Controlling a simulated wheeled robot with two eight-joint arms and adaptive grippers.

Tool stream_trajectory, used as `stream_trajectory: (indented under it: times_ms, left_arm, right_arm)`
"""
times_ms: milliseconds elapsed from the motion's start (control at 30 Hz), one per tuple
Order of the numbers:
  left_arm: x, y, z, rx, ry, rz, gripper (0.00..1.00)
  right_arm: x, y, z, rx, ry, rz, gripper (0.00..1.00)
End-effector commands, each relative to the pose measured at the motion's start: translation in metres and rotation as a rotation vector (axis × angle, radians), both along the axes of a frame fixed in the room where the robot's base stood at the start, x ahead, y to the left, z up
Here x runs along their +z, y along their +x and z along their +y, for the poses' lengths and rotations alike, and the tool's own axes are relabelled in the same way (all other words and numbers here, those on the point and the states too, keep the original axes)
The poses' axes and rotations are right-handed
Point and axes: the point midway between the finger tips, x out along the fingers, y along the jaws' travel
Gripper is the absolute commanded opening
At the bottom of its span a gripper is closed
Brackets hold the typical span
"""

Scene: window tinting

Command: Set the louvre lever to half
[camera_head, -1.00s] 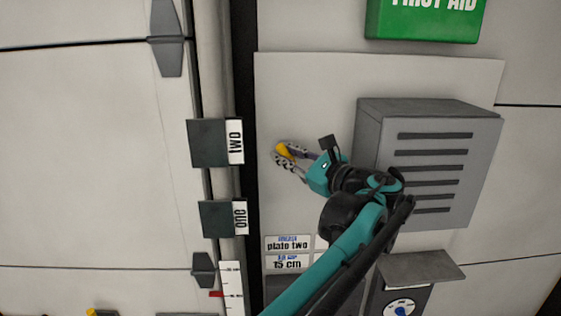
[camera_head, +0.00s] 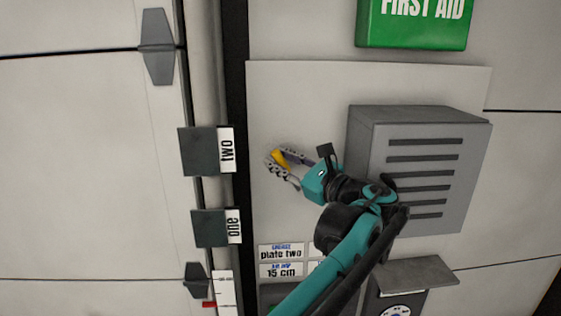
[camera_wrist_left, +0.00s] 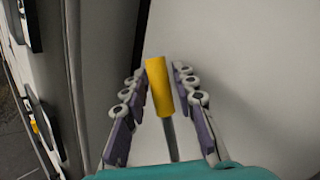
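The louvre lever has a yellow grip (camera_wrist_left: 159,87) on a thin grey rod, seen in the left wrist view. In the head view, the yellow grip (camera_head: 280,159) shows in front of the pale panel, partly behind a finger. My left gripper (camera_head: 272,163) is around the lever, with one finger on each side. In the left wrist view the fingers of my left gripper (camera_wrist_left: 157,90) stand apart, with small gaps beside the grip. A grey louvre box with dark slots (camera_head: 425,175) is right of the gripper. My right gripper is out of view.
Dark blocks labelled "two" (camera_head: 199,151) and "one" (camera_head: 208,229) stand left of the gripper. A green first aid box (camera_head: 415,22) is above. Small labels (camera_head: 281,252) and a hooded dial unit (camera_head: 415,272) are below. Bare panel lies above the gripper.

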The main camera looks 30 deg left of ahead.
Motion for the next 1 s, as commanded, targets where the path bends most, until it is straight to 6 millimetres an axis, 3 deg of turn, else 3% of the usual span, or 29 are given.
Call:
stream_trajectory:
  times_ms: [133,500,1000]
  left_arm:
    - [-0.001,-0.003,-0.011,-0.002,0.0,0.0,0.27]
    - [-0.004,-0.022,-0.065,-0.002,0.0,0.0,0.27]
    - [-0.005,-0.025,-0.071,0.0,0.0,0.0,0.27]
  right_arm:
    - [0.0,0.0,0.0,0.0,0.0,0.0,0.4]
    - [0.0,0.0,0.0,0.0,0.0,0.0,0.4]
    - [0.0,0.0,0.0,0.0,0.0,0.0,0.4]
